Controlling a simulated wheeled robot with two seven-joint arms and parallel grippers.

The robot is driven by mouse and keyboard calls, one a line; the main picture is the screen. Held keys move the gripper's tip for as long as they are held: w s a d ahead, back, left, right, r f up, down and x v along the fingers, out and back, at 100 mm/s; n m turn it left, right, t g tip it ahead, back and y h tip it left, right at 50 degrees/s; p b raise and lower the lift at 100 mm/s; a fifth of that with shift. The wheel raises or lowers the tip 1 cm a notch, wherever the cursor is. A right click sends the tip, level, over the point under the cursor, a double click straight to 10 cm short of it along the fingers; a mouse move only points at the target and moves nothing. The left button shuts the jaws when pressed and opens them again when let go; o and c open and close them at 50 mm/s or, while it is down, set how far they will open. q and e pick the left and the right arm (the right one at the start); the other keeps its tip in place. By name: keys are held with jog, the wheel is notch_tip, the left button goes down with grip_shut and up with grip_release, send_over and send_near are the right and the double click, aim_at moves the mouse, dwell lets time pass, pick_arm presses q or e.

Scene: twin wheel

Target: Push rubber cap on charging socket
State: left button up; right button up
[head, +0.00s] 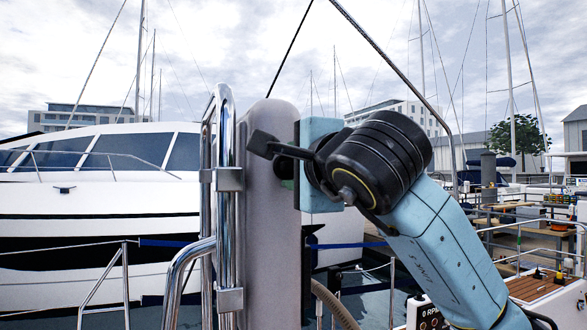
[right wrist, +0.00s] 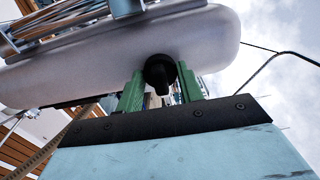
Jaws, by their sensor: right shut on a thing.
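The rubber cap (right wrist: 160,70) is black and round, with a short stub toward the camera. In the right wrist view it sits between the two green fingers of my right gripper (right wrist: 161,84), which is shut on it. The cap is right in front of the face of the pale grey charging post (right wrist: 195,40); I cannot tell if it touches or is seated. The charging socket is hidden behind it. In the head view my right gripper (head: 285,172) comes from the right to the side of the post (head: 262,215). My left gripper is not in view.
Chrome rails (head: 226,190) stand just left of the post. A white yacht (head: 95,190) lies behind at the left. A corrugated hose (head: 332,303) hangs below my right arm. A dock with tables (head: 535,235) is at the right.

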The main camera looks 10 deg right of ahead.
dwell(0.7)
jog(key=o, duration=1.1)
jog(key=shift+o, duration=0.2)
